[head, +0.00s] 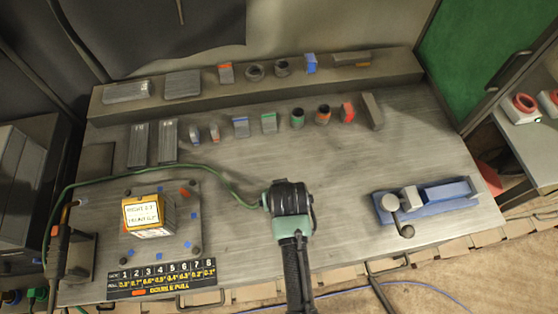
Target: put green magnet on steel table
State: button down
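The steel table (330,190) is a grey brushed-metal top across the middle of the head view. No object is clearly recognisable as the green magnet. Two small things carry green: a grey block with a green top (268,123) and a dark cylinder with a green band (297,117), both standing in the row at the back of the table. They are too small to tell whether either is a magnet. My gripper does not show clearly in this view, so its opening and anything it holds cannot be seen.
A teal-and-black tool-like body (290,205) reaches in from the bottom edge. A green cable (150,170) curves left of it. A yellow box (149,216) sits at left, a blue vise (427,200) at right. The table between tool and vise is bare.

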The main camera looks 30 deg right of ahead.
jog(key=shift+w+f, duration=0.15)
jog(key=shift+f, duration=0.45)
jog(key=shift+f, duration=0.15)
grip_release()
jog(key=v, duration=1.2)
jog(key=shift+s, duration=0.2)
